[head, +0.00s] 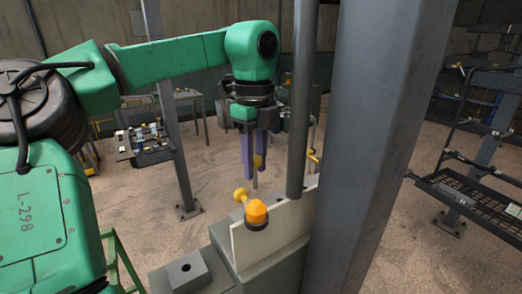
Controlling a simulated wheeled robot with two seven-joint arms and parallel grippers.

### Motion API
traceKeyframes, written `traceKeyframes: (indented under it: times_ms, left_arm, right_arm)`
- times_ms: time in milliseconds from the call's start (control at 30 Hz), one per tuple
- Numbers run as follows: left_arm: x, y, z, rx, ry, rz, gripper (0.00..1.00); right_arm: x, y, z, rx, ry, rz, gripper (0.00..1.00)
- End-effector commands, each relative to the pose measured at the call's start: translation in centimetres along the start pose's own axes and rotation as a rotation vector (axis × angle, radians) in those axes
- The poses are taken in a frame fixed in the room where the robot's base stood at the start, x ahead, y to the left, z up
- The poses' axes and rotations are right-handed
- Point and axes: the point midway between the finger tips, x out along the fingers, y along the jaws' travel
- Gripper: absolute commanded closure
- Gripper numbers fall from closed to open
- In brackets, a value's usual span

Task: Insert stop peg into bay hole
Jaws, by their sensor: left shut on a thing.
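My left gripper (256,172) hangs down from its green arm, its two purple fingers shut on the stop peg. The peg's yellow top shows between the fingers, and its grey shaft (254,182) points down, about upright. Its tip is close behind an orange knob (257,211) on a pale upright plate. A small grey block (186,272) with a dark square hole (186,267) lies lower left of the gripper. I cannot tell if this is the bay hole. The peg is apart from this block. My right gripper is out of view.
The pale plate (280,236) stands on a grey-green base. A dark pole (302,100) and a thick grey post (370,140) stand close on the right. A table with parts (145,150) is behind.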

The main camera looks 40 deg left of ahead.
Motion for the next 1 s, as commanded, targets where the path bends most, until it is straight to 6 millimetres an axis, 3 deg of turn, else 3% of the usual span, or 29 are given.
traceKeyframes:
  times_ms: [100,233,367,600,800,1000]
  left_arm:
    - [0.0,0.0,0.0,0.000,0.000,-0.001,1.00]
    - [0.0,0.0,0.0,0.000,-0.001,-0.001,1.00]
    - [0.6,0.0,0.0,0.001,0.001,-0.002,1.00]
    - [3.4,0.0,0.0,0.000,0.001,-0.001,1.00]
    - [5.5,0.0,0.0,0.001,0.001,-0.002,1.00]
    - [5.8,0.0,0.0,0.001,0.001,-0.002,1.00]
  right_arm:
    - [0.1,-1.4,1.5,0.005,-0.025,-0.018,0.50]
    - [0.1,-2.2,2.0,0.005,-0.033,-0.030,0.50]
    - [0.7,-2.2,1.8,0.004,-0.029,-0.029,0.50]
    - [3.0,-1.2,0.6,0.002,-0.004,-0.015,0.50]
    - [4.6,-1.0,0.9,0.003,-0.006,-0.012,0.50]
    - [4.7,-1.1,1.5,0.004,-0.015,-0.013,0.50]
